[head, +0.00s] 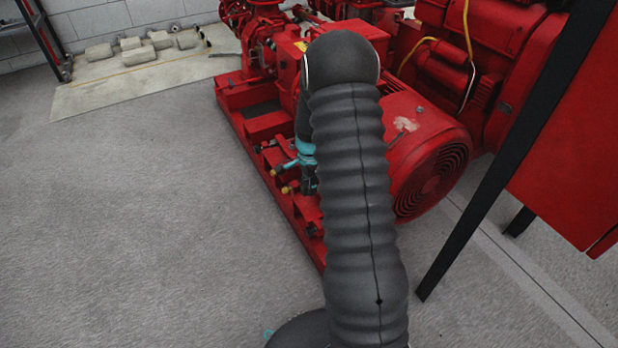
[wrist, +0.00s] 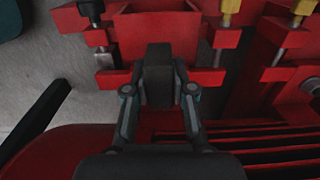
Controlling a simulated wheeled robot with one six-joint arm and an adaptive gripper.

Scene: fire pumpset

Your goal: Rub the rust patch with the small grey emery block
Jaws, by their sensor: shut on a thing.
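My gripper (wrist: 158,88) is shut on a small dark grey block, which I take as the emery block (wrist: 158,65); it stands upright between the two fingers. In the head view my gripper (head: 305,172) shows partly behind my dark arm, low beside the red pump base frame. The block cannot be made out there. A pale, worn patch (head: 405,124) shows on top of the red motor; I cannot tell whether it is the rust patch. Whether the block touches any surface is unclear.
The red base frame (head: 245,133) carries the pumpset and motor (head: 430,150). Bolts with yellow caps (wrist: 230,8) stand near my gripper. A black post (head: 515,150) and red panel (head: 570,150) stand at right. The grey floor at left is clear.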

